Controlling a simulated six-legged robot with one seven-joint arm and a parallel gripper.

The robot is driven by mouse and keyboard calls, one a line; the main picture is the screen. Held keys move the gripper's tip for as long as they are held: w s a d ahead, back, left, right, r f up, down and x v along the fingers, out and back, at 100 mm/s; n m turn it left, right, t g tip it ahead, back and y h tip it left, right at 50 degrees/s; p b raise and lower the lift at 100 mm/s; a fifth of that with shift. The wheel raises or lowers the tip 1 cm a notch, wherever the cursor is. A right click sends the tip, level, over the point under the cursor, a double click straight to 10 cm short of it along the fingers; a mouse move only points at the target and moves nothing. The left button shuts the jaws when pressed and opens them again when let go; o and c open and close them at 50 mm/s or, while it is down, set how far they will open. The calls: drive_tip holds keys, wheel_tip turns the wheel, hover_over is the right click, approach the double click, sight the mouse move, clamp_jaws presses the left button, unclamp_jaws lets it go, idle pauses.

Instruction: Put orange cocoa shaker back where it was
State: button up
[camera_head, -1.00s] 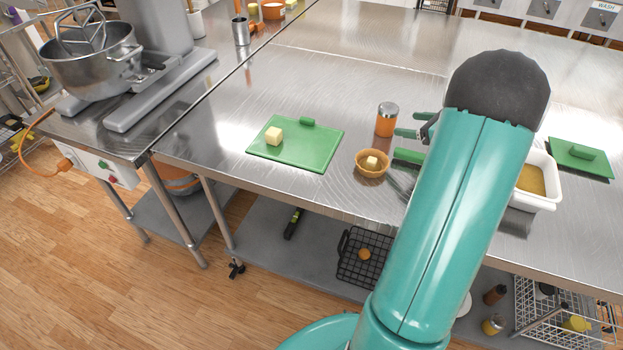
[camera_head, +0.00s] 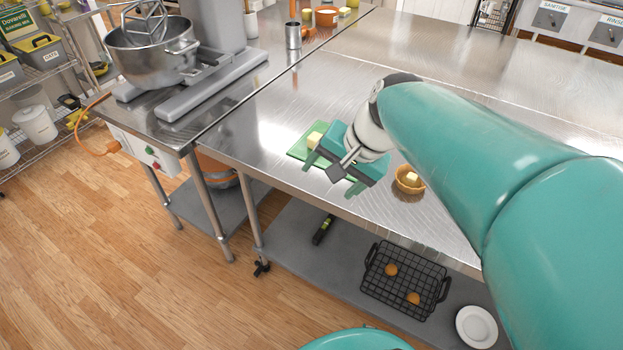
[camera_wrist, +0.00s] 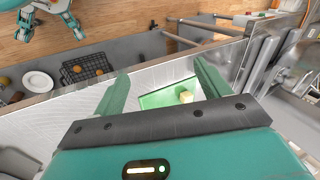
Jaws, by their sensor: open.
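The orange cocoa shaker does not show in either current view. The spot on the steel table where it stood a second ago is behind my arm in the head view. My gripper (camera_head: 333,174) is open and empty, above the table's front edge near the green cutting board (camera_head: 298,152). In the wrist view my gripper (camera_wrist: 162,72) has its two fingers spread apart with nothing between them. The board (camera_wrist: 158,99) with a yellow block (camera_wrist: 186,97) lies below, beyond the fingers.
A small orange-brown bowl (camera_head: 402,187) with a yellow block stands right of my gripper. A stand mixer (camera_head: 205,70) is at the left on a neighbouring table. A black wire basket (camera_head: 385,290) and a white plate (camera_head: 476,327) are on the lower shelf. The far tabletop looks clear.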

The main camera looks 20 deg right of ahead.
drive_tip(key=s+a+n+t+h, duration=0.1)
drive_tip(key=s+a+n+h, duration=0.2)
drive_tip(key=s+n, duration=0.4)
drive_tip(key=shift+a+r+n, duration=0.4)
drive_tip(key=shift+a+n, duration=0.3)
drive_tip(key=shift+n, duration=0.1)
drive_tip(key=shift+s, duration=0.1)
